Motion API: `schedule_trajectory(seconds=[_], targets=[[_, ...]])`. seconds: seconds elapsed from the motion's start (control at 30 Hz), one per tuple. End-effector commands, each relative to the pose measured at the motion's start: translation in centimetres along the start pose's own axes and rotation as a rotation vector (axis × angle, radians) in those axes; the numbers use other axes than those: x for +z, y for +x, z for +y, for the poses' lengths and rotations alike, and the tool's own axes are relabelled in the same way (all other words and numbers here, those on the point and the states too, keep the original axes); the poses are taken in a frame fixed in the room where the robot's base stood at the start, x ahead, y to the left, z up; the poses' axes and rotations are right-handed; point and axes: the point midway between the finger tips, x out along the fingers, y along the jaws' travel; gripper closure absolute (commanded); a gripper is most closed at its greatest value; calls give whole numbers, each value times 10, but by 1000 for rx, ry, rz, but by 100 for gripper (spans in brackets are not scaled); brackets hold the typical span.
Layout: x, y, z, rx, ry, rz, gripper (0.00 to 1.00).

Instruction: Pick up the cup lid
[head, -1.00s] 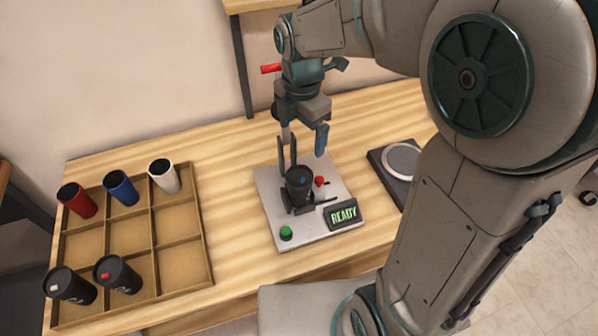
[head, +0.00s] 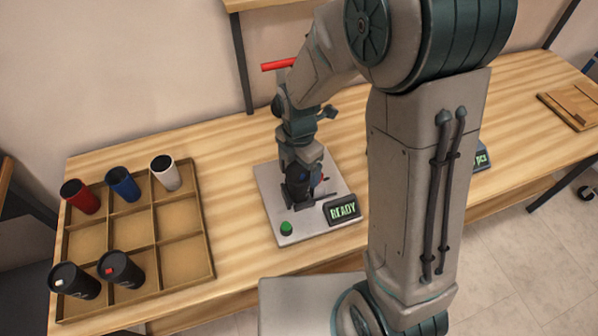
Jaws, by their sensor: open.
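A black cup stands in the laser marker (head: 270,208), and its dark lid (head: 300,178) with a blue patch faces up. My gripper (head: 300,184) has come down over the lid. It is open, with the lid and cup below or between its fingers. The arm hides much of the cup and the fingers, so I cannot tell whether they touch the lid.
The marker has a green button (head: 286,228) and a READY display (head: 342,211). A wooden divided tray (head: 180,247) at left holds red (head: 80,197), blue (head: 123,184) and white (head: 165,172) cups and two black lidded cups (head: 121,270). A wooden board (head: 570,107) lies far right.

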Motion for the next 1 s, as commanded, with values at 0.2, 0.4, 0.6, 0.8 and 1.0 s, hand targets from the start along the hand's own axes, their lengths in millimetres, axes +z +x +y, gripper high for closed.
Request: schedule_trajectory(seconds=[0.2,0.4,0.6,0.8,1.0], targets=[[0,12,0,0,1,0,11],[0,12,0,0,1,-1,19],[0,12,0,1,1,0,59],[0,11,0,1,1,-1,60],[0,9,0,2,1,-1,60]])
